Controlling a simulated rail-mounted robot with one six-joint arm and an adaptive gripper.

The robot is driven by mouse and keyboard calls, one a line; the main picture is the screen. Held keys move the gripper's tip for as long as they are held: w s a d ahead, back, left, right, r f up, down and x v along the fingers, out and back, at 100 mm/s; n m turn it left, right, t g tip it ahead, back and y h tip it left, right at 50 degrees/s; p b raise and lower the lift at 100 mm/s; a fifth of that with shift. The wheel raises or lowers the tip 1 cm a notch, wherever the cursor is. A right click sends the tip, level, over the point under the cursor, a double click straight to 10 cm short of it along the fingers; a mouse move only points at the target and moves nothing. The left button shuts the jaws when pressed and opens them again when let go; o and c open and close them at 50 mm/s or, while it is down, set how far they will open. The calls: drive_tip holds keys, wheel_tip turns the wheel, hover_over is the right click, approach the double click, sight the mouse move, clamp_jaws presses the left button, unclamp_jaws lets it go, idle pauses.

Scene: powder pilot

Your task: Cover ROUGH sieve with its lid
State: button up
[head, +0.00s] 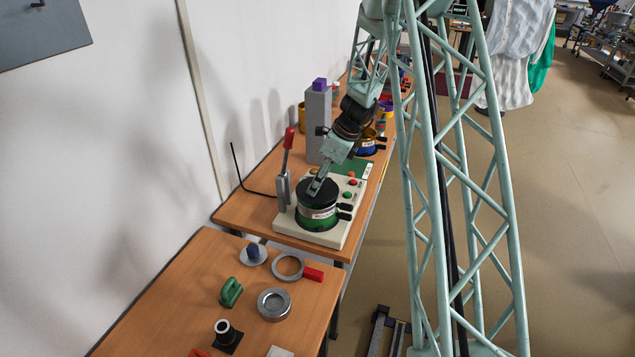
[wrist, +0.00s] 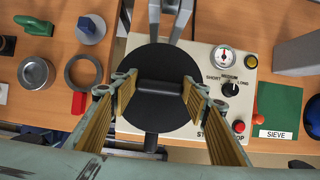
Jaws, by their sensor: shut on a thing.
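The sieve (head: 316,222) is a round green container with a white label, too small to read surely. It stands on the pale control base with black clamps at its right. The black round lid (head: 328,196) lies level over the sieve's top in the head view; I cannot tell whether it is fully seated. In the wrist view the lid (wrist: 155,58) fills the middle and hides the sieve. My gripper (wrist: 158,87) is shut on the lid's bar handle (wrist: 160,86), one finger at each end. In the head view my gripper (head: 315,187) points down onto it.
A red-handled lever clamp (head: 290,140) stands close left of the sieve, with a tall grey column (head: 318,125) behind. The base (wrist: 226,80) carries a dial, knob and buttons. Metal rings (head: 274,304) and small parts lie on the front table. A blue container (head: 366,147) stands farther back.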

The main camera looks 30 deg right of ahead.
drive_tip(key=shift+f+b, duration=0.75)
drive_tip(key=shift+f, duration=0.5)
idle(1.7)
drive_tip(key=o, duration=1.1)
drive_tip(key=shift+r, duration=0.15)
drive_tip(key=shift+r+p, duration=2.5)
drive_tip(key=shift+r, duration=0.35)
